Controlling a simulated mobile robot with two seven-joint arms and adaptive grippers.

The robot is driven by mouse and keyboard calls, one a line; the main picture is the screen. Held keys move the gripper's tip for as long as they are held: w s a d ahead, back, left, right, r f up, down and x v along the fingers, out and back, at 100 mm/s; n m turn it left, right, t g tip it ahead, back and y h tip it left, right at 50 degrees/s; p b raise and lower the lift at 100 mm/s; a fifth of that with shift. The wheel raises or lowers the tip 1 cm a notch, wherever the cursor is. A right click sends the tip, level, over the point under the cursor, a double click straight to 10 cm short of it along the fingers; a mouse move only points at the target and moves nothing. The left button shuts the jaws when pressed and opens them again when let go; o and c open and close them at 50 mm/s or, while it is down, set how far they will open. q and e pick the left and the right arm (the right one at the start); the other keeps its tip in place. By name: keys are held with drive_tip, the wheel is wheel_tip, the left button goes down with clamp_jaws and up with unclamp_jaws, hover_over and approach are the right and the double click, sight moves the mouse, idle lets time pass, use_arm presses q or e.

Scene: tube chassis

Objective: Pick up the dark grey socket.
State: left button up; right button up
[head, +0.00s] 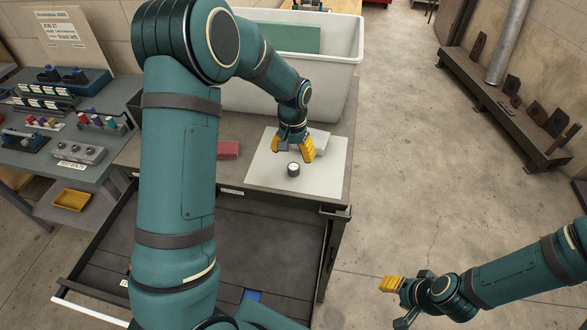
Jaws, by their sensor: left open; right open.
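The dark grey socket (293,170) stands on a pale mat (257,178) on the bench top, with its light round top facing up. My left gripper (293,151) is open and empty, with its yellow fingers pointing down. In the picture it is just above and behind the socket. I cannot tell the exact height gap. My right gripper (394,303) is open and empty, out over the floor at the lower right, away from the bench.
A white bin (345,78) stands behind the mat, and a light block (319,139) sits near my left gripper. A red block (228,150) lies left of the mat. An open drawer (262,240) is below.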

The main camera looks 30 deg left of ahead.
sight(293, 167)
use_arm(q)
drive_tip(key=f, duration=0.7)
drive_tip(key=shift+w+f, duration=0.1)
drive_tip(key=shift+w, duration=0.15)
clamp_jaws()
